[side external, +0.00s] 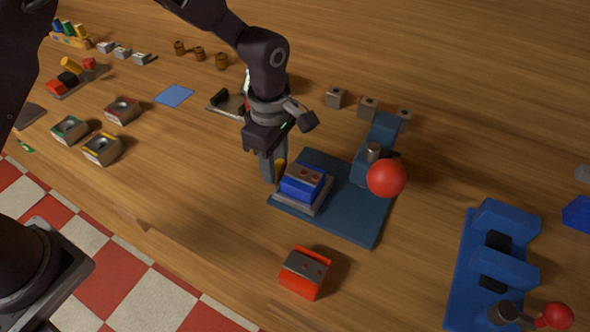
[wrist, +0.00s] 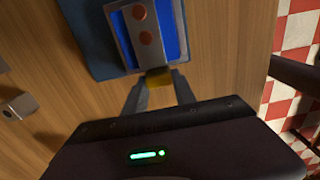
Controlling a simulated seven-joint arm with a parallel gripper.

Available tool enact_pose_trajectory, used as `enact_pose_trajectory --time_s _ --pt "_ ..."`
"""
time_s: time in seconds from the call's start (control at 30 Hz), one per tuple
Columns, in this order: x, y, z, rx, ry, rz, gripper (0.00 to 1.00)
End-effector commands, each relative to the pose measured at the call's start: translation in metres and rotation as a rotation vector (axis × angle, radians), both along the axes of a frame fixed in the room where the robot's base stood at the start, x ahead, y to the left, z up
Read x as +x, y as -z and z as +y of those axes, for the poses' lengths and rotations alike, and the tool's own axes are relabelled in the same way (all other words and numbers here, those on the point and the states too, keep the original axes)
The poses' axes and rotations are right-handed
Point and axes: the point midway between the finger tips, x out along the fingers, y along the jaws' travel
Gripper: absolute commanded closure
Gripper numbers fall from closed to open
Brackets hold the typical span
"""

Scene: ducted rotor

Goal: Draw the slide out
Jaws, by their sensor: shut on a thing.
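A blue block with a grey strip and two copper-coloured dots (side external: 304,182) sits on a light grey base on the dark blue plate (side external: 345,222). It also shows at the top of the wrist view (wrist: 146,35). A yellow tab (wrist: 158,80) sticks out of the block's near end in the wrist view. My gripper (side external: 273,174) is low at the block's left side, at the plate's edge. In the wrist view its fingers are shut on the yellow tab, which looks like the slide's end. The fingers partly hide the tab, and the slide's inside part is hidden.
On the same plate stands a blue holder with a metal post and a red ball (side external: 387,178). A red block with a grey strip (side external: 305,272) lies in front. A blue clamp-like fixture (side external: 492,262) is at right. Wood left of the plate is fairly clear.

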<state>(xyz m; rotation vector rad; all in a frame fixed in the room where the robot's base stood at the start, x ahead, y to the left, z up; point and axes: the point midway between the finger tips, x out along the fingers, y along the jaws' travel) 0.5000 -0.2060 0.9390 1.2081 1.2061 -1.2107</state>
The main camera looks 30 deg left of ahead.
Motion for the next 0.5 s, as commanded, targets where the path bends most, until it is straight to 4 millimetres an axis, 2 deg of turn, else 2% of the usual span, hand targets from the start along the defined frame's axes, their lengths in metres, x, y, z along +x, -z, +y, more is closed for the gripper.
enact_pose_trajectory --time_s 0.3,0.33,0.4,0.5 --pt "0.0018 -0.0007 0.0065 0.007 -0.003 -0.003 1.0" --pt "0.0019 -0.0007 0.0068 0.008 -0.003 -0.003 0.62" --pt "0.0017 -0.0005 0.0064 0.008 -0.003 -0.002 0.48" --pt "0.0012 -0.0003 0.0053 0.006 -0.002 -0.001 0.45"
